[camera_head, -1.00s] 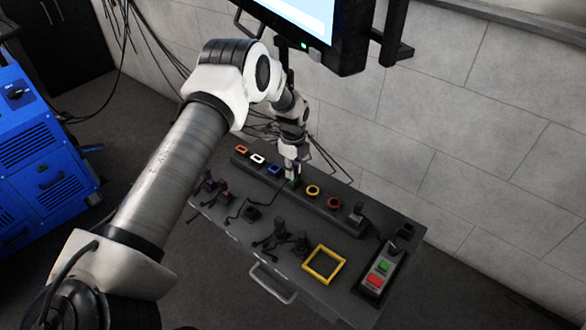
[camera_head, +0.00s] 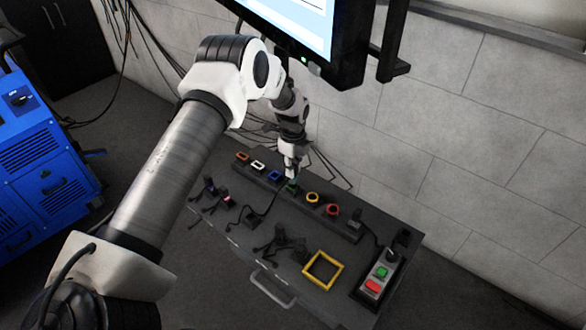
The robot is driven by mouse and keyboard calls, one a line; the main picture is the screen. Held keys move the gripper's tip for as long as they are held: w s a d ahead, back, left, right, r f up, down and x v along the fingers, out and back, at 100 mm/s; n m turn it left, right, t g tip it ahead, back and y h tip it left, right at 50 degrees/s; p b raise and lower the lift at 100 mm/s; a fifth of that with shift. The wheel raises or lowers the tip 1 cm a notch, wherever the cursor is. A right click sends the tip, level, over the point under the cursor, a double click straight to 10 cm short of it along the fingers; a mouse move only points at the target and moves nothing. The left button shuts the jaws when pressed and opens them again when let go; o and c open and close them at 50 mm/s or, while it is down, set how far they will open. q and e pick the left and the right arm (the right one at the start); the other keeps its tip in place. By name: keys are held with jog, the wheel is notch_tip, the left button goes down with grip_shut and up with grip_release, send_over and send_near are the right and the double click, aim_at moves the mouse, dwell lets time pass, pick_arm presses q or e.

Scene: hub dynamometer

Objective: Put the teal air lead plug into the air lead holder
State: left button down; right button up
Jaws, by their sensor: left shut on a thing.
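My left gripper (camera_head: 291,175) points down at the back row of sockets, over a small green-teal spot (camera_head: 291,187) between the blue and yellow rings. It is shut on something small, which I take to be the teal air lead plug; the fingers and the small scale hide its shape. The teal spot sits in the raised holder strip (camera_head: 330,222). I cannot tell whether it is the plug, the holder's rim or both, nor how deep the plug sits. My right gripper is not in view.
The strip also carries orange (camera_head: 241,157), white (camera_head: 257,165), blue (camera_head: 274,175), yellow (camera_head: 312,198) and red (camera_head: 332,209) rings. Dark plugs and leads lie in front, near a yellow square frame (camera_head: 337,275). A button box (camera_head: 377,275) stands right; a monitor (camera_head: 345,65) hangs above.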

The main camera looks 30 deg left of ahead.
pick_arm(q)
jog(key=shift+r, duration=0.3)
jog(key=s+a+p, duration=0.2)
jog(key=s+p, duration=0.5)
jog(key=s+a+p, duration=0.3)
jog(key=s+p, duration=0.4)
jog(key=s, duration=0.1)
jog(key=shift+s, duration=0.15)
dwell(1.0)
jog(key=shift+f+b, duration=1.95)
jog(key=shift+b, duration=0.15)
jog(key=shift+f, duration=0.1)
